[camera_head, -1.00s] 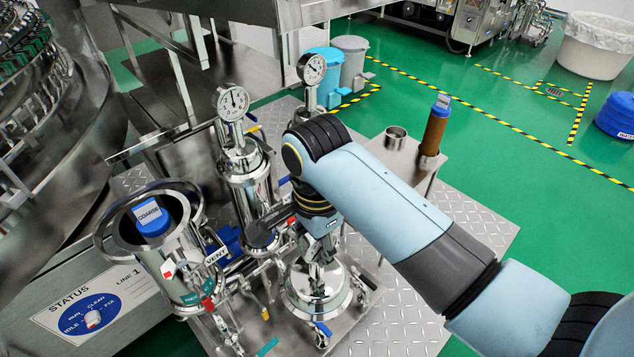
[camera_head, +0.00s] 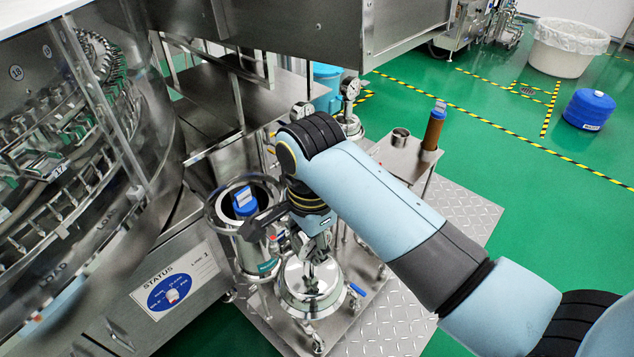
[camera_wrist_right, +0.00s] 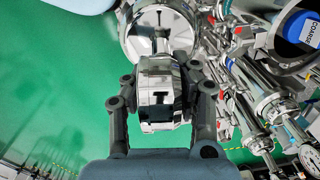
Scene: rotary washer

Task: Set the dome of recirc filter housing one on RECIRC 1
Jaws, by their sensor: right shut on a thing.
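A shiny steel dome (camera_head: 303,292) with a wide rim hangs below my right gripper (camera_head: 314,238). My right gripper is shut on the metal fitting above the dome; the fingers are partly hidden by my wrist in the head view. In the right wrist view the fingers (camera_wrist_right: 164,88) close on a reflective block, with the dome (camera_wrist_right: 180,32) beyond. An open steel housing (camera_head: 214,212) with a blue-capped cartridge (camera_head: 245,203) inside stands just left of the gripper. I cannot read a RECIRC 1 label. The dome is apart from this open top. My left gripper is not in view.
The cartridge's cap reads COARSE in the right wrist view (camera_wrist_right: 300,27). A gauge (camera_head: 350,88) stands behind my arm. A small side table (camera_head: 400,160) holds a cup and a brown cartridge (camera_head: 432,130). The large rotary washer (camera_head: 85,150) blocks the left.

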